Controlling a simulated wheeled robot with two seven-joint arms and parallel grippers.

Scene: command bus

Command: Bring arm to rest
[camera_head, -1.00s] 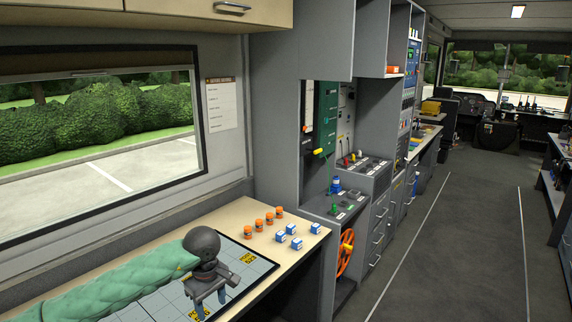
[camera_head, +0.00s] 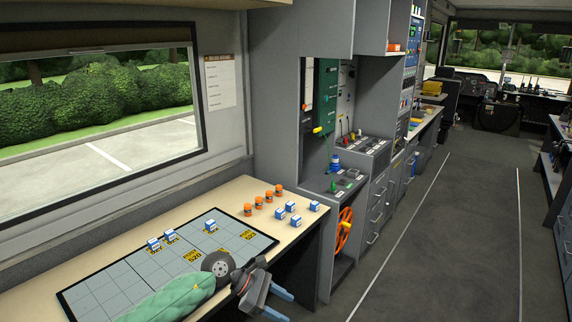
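My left arm (camera_head: 185,295), in a green padded sleeve, comes in from the bottom edge. Its gripper (camera_head: 287,307) is past the front edge of the desk, at the lower middle. The two blue fingers stand apart with nothing between them, so it is open and empty. My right arm and gripper are not in view.
On the mat stand blue-and-white boxes (camera_head: 210,225). More blue-and-white boxes (camera_head: 291,207) and several orange jars (camera_head: 258,202) stand on the bare desk top (camera_head: 226,192). An orange handwheel (camera_head: 344,230) is on the cabinet. The aisle floor (camera_head: 440,250) is clear.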

